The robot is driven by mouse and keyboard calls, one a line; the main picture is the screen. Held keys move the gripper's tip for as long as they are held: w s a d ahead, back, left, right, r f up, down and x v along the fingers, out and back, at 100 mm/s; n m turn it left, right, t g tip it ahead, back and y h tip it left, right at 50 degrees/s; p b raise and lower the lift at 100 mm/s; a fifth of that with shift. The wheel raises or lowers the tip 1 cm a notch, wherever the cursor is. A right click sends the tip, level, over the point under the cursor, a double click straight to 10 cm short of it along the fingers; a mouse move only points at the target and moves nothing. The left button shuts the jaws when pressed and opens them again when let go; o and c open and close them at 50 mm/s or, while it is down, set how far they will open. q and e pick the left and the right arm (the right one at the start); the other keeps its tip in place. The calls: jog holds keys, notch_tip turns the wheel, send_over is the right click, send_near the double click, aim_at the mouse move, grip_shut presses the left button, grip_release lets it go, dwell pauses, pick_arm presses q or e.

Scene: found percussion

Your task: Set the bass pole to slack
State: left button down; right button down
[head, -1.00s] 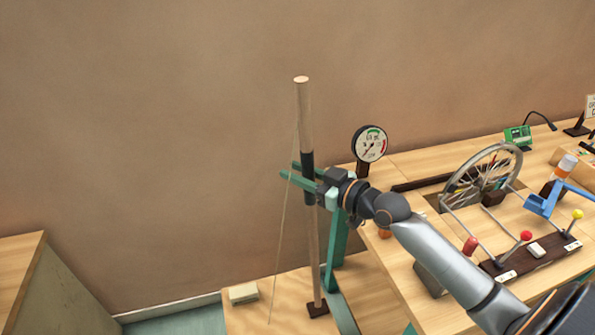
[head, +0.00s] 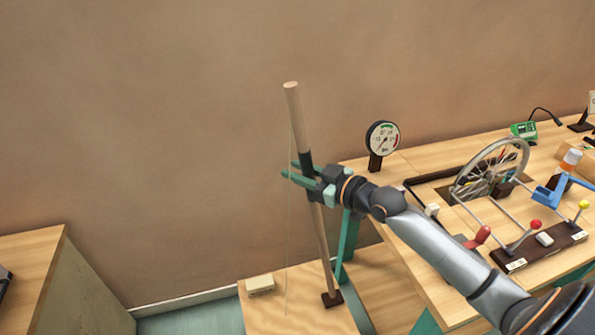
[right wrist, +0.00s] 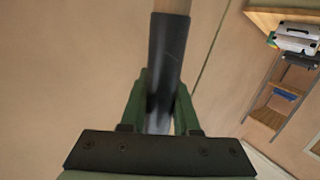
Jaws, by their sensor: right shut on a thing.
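The bass pole (head: 293,110) is a pale wooden pole with a black grip, standing on a dark foot and leaning left at its top. A thin string (head: 289,230) runs down beside it on the left. My right gripper (head: 300,172) is shut around the black grip, which also shows between the fingers in the right wrist view (right wrist: 163,60). A round dial gauge (head: 383,139) with a green and a red zone stands behind on the right; its needle is too small to read surely. My left gripper is out of view.
A bench on the right holds a spoked wheel (head: 490,168), a dark lever board (head: 540,247) with coloured knobs, a blue bracket (head: 553,190) and a green box (head: 523,131). A pale block (head: 260,284) lies left of the pole's foot. The wall behind is bare.

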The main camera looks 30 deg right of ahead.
jog(key=shift+s+a+f, duration=0.1)
jog(key=shift+a+f, duration=0.05)
jog(key=shift+a, duration=0.25)
jog(key=c, duration=1)
grip_release()
jog(key=shift+c, duration=0.2)
jog(key=o, duration=0.4)
jog(key=shift+w+a, duration=0.2)
jog(key=shift+d, duration=0.1)
jog(key=shift+b+v, duration=0.5)
jog(key=shift+v, duration=5.75)
